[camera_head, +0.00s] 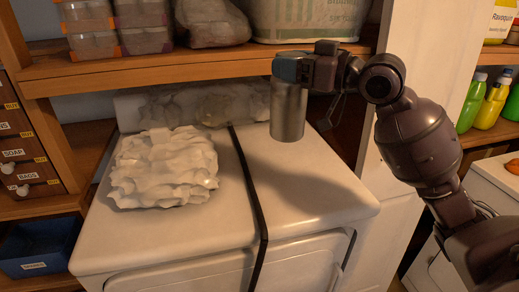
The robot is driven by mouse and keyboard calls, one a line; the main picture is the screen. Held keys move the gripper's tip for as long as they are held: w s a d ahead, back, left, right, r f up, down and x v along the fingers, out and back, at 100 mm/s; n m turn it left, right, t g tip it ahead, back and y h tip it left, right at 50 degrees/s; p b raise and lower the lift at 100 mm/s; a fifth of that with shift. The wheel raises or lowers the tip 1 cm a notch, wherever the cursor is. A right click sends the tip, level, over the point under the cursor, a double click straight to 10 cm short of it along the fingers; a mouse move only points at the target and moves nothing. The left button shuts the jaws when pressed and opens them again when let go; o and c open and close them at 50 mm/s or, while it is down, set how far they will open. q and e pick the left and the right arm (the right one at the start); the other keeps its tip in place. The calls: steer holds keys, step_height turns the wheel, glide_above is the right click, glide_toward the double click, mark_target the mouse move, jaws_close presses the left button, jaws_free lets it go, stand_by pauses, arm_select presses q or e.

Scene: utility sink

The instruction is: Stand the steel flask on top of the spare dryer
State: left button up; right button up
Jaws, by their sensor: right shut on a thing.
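The steel flask (288,112) is a brushed metal cylinder, upright over the back of the right-hand white machine (318,190). A teal part (286,69) shows at its top. My right gripper (300,70) is shut on the flask near its top, reaching in from the right. I cannot tell whether the flask's base touches the machine or hangs just above it. Two white machines stand side by side with a dark gap between them; no label shows which is the spare dryer. My left gripper is not in view.
A crumpled white cloth pile (165,168) covers much of the left machine's top (190,235). A wooden shelf (190,65) with tubs and a bag overhangs the back, close to my gripper. A pale upright panel (415,60) stands to the right. The right machine's front top is clear.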

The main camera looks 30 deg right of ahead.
mark_target(288, 128)
step_height(288, 128, down, 12)
steer(key=shift+s+f+b, duration=0.1)
steer(key=shift+b, duration=0.6)
steer(key=shift+f, duration=0.75)
arm_select(q)
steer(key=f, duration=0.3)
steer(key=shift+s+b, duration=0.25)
steer(key=shift+b, duration=0.1)
arm_select(e)
step_height(288, 128, down, 4)
steer(key=shift+r, duration=0.1)
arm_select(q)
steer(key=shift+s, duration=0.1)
arm_select(e)
steer(key=shift+f, duration=0.2)
steer(key=o, duration=1.6)
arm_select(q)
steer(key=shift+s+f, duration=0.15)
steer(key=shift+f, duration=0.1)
